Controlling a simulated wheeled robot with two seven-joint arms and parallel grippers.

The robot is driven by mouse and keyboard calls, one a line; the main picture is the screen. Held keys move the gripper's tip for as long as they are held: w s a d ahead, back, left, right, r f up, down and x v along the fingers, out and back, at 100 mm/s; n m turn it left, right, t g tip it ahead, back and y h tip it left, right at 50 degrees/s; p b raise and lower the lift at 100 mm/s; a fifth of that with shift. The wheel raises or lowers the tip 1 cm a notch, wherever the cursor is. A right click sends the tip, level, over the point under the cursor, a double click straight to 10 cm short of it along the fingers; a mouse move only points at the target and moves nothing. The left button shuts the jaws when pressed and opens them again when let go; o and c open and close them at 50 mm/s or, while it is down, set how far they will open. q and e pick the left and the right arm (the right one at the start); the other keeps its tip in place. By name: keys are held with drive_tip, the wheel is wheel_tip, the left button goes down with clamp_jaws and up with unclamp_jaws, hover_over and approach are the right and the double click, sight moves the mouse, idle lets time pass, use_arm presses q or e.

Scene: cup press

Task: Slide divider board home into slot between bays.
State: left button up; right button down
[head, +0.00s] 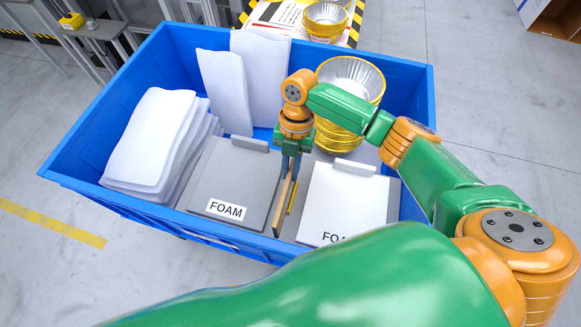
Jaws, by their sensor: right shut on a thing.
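A thin tan divider board (282,211) stands on edge in the blue crate (62,157), between the left bay lid (232,178) and the right bay lid (346,205). My right gripper (290,172) points down over the board's far end and is shut on it. A narrow yellow strip (293,198) runs beside the board on its right. The slot itself and the board's lower edge are hidden, so I cannot tell how deep the board sits. My left gripper is not in view.
White foam sheets (150,140) are stacked at the crate's left, and more sheets (226,88) lean at the back. A stack of foil cups with gold sides (350,78) stands at the back right. My arm covers the near right crate.

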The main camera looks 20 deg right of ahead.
drive_tip(key=shift+f+b, duration=0.65)
drive_tip(key=shift+f, duration=0.25)
drive_tip(key=c, duration=0.8)
unclamp_jaws()
drive_tip(key=shift+r, duration=0.1)
drive_tip(key=b+v, duration=0.1)
drive_tip(key=v, duration=0.5)
drive_tip(key=shift+w, duration=0.1)
drive_tip(key=shift+d+r, duration=0.1)
drive_tip(key=shift+r, duration=0.35)
